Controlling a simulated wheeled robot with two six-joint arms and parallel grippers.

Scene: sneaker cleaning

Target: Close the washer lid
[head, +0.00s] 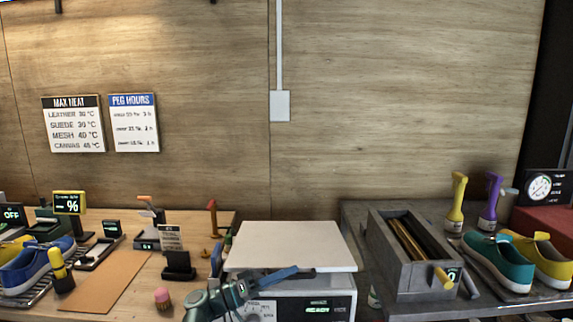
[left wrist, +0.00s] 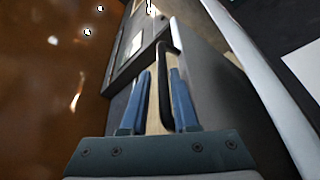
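The washer (head: 338,309) stands at the bottom centre of the head view, with a lit green display on its front. My left gripper (head: 292,273) reaches in from below along the lid's front edge. In the left wrist view, the blue fingers of my left gripper (left wrist: 158,100) stand apart. A dark curved bar (left wrist: 165,70), perhaps a handle, shows between them, close to the right finger. I cannot tell whether it touches. My right gripper is out of view.
A wooden bench (head: 110,285) on the left holds shoes, a brush and small stands. A grey bench (head: 500,312) on the right holds a grey box (head: 400,280), teal and yellow shoes (head: 498,262) and spray bottles (head: 490,205). A wooden wall stands behind.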

